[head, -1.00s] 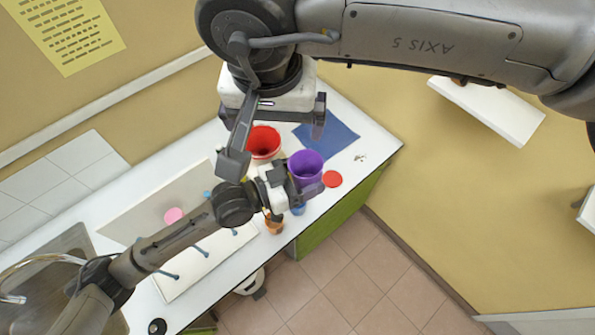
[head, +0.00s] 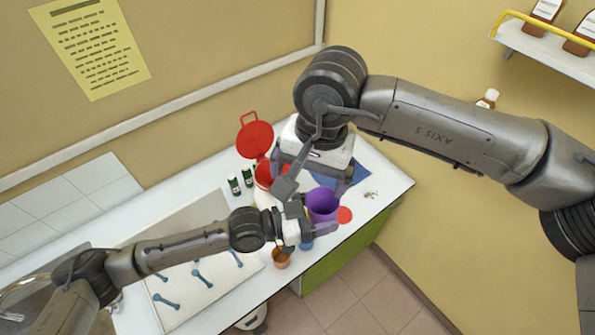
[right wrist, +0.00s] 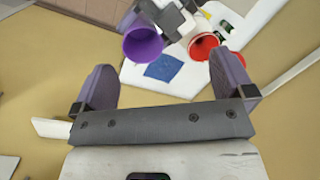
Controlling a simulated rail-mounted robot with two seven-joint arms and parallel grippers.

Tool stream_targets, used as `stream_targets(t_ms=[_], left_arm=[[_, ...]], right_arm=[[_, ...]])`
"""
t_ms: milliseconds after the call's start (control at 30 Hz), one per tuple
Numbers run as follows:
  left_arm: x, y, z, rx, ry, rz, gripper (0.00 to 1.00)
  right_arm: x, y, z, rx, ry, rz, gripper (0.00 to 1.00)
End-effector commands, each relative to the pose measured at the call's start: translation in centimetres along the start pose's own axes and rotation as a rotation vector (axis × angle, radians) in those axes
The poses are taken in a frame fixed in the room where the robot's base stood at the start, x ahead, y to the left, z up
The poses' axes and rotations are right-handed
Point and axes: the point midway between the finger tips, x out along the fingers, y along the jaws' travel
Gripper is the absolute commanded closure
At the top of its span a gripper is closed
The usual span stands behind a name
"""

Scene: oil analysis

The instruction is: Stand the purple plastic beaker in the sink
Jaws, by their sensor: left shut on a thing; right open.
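The purple plastic beaker (head: 322,203) is near the right end of the white bench, its open mouth facing up. My left gripper (head: 318,229) is shut on its near side. The right wrist view also shows the beaker (right wrist: 143,46) with the left gripper against it. I cannot tell whether its base touches the bench. My right gripper (head: 314,186) is open and empty, above and just behind the beaker; its spread fingers (right wrist: 164,82) show in the right wrist view. The sink (head: 22,312) is at the far left, partly hidden by my left arm, with a curved tap (head: 18,286).
A red container (head: 264,176) with a raised red lid (head: 254,139) and dark vials (head: 234,184) stand behind the grippers. A white board (head: 215,278) with blue pegs lies towards the sink.

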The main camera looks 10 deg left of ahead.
Motion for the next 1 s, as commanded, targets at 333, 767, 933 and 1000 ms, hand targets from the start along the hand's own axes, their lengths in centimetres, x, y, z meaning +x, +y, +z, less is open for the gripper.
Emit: stream_targets(t_ms=[333, 767, 933, 1000], left_arm=[[0.0, 0.0, 0.0, 0.000, 0.001, 0.000, 0.62], [0.0, 0.0, 0.0, 0.000, 0.001, 0.000, 0.62], [0.0, 0.0, 0.0, 0.000, 0.001, 0.000, 0.62], [0.0, 0.0, 0.0, 0.000, 0.001, 0.000, 0.62]], right_arm=[[-1.5, 2.5, -2.6, 0.309, 0.091, 0.094, 0.00], [4.7, 3.2, -3.0, 0.323, 0.090, 0.094, 0.00], [7.1, 3.4, -3.2, 0.322, 0.091, 0.094, 0.00], [7.9, 3.5, -3.2, 0.323, 0.090, 0.093, 0.00]])
